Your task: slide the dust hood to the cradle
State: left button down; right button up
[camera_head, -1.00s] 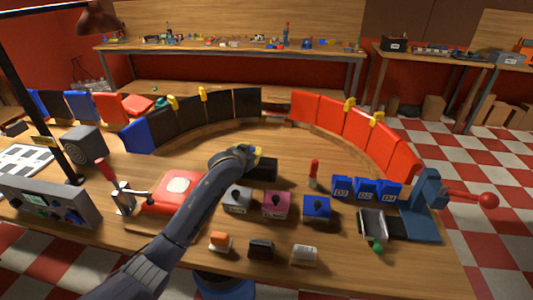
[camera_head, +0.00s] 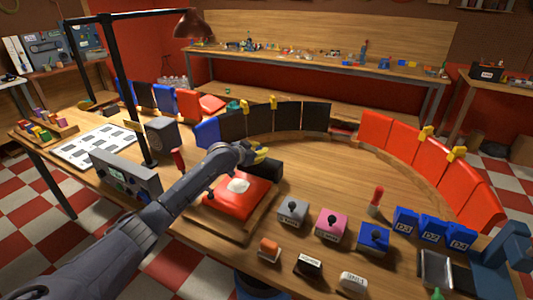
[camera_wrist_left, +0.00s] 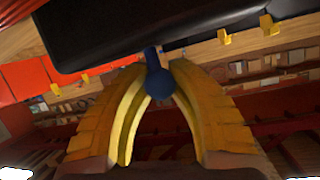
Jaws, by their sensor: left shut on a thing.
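The dust hood appears to be the black box-like piece (camera_head: 266,169) beside my left gripper (camera_head: 256,154) in the head view. In the left wrist view the black body (camera_wrist_left: 120,25) fills the top, and a blue round knob (camera_wrist_left: 160,82) sits between the yellow fingers. My left gripper (camera_wrist_left: 158,100) is shut on this knob. The hood is just behind and right of a red pad (camera_head: 226,204) with a pale lump on top, in a wooden tray. I cannot tell for sure which thing is the cradle. My right gripper is out of view.
A curved row of black panels (camera_head: 275,122) and red panels (camera_head: 405,144) stands behind. Grey (camera_head: 292,211), pink (camera_head: 331,222) and blue (camera_head: 373,237) switch boxes stand right of the tray. A lamp post (camera_head: 138,110) rises at left. Bare table lies right of the hood.

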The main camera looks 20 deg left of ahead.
pick_arm(q)
jog(key=shift+a, duration=0.3)
jog(key=c, duration=1.3)
grip_release()
jog(key=shift+a, duration=0.1)
jog(key=shift+o, duration=1.3)
jog(key=v, duration=1.2)
